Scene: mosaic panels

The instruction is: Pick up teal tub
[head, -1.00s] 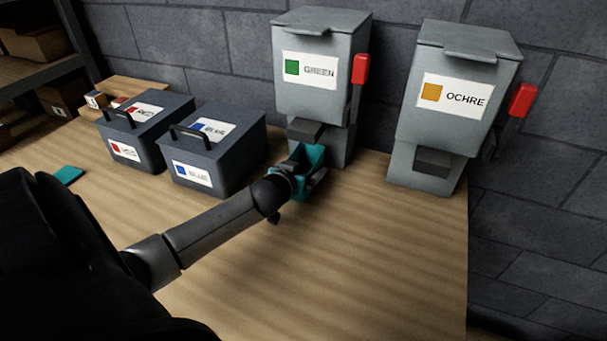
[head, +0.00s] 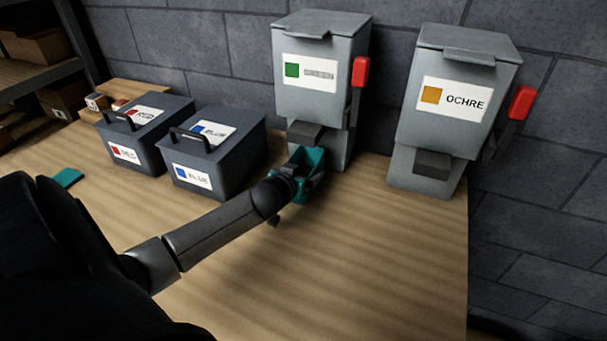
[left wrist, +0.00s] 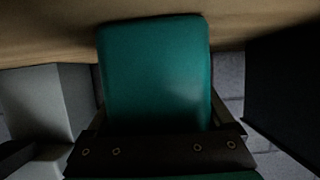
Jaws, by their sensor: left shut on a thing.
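The teal tub (head: 313,160) is at the foot of the dispenser with the green square label (head: 322,75), just in front of its spout. My left gripper (head: 292,184) reaches in from the left and is shut on the tub. In the left wrist view the tub's smooth teal side (left wrist: 157,70) fills the middle, with the gripper (left wrist: 160,125) around it. I cannot tell whether the tub's underside touches the table. My right gripper is out of view.
An ochre-labelled dispenser (head: 455,95) stands to the right, near the table's right edge. A red-labelled box (head: 150,155) and a blue-labelled box (head: 232,170) stand left. A flat teal piece (head: 68,178) lies far left. The table (head: 390,260) is clear in front.

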